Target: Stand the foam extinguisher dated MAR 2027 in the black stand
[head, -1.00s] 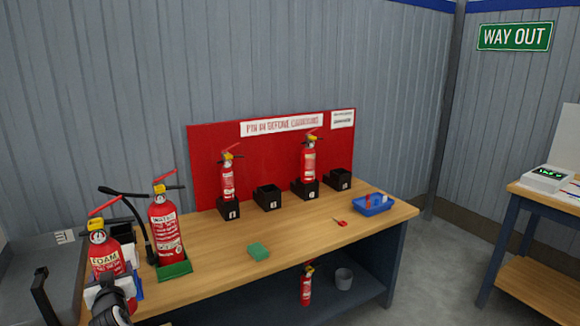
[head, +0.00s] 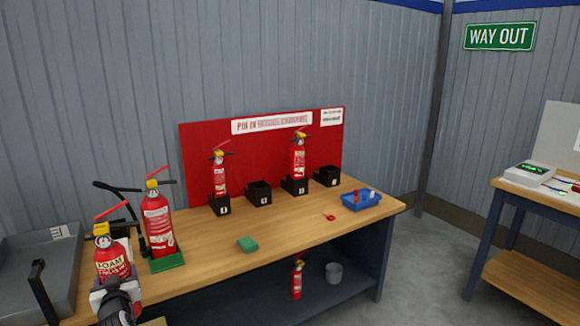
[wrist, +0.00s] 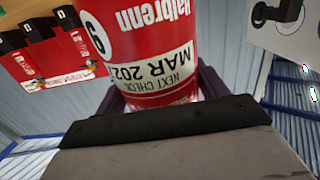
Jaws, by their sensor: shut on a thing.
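My gripper (head: 118,296) is shut on a red foam extinguisher (head: 110,262) and holds it roughly upright at the near left end of the bench. Its front reads FOAM. In the wrist view, the held red cylinder (wrist: 135,25) fills the middle, with upside-down print reading NEXT CHECK and MAR 202, the last digit cut off. Several black box stands line the red board: stand 1 (head: 219,205) and another (head: 295,187) hold small extinguishers, while two (head: 259,194) (head: 327,177) are empty. Any larger black stand behind the held extinguisher is hidden.
A red extinguisher (head: 157,225) stands in a green stand (head: 168,262) just right of the held one. A black hose (head: 134,211) rises behind. A green block (head: 247,244), a red tag (head: 329,217) and a blue tray (head: 361,200) lie on the bench.

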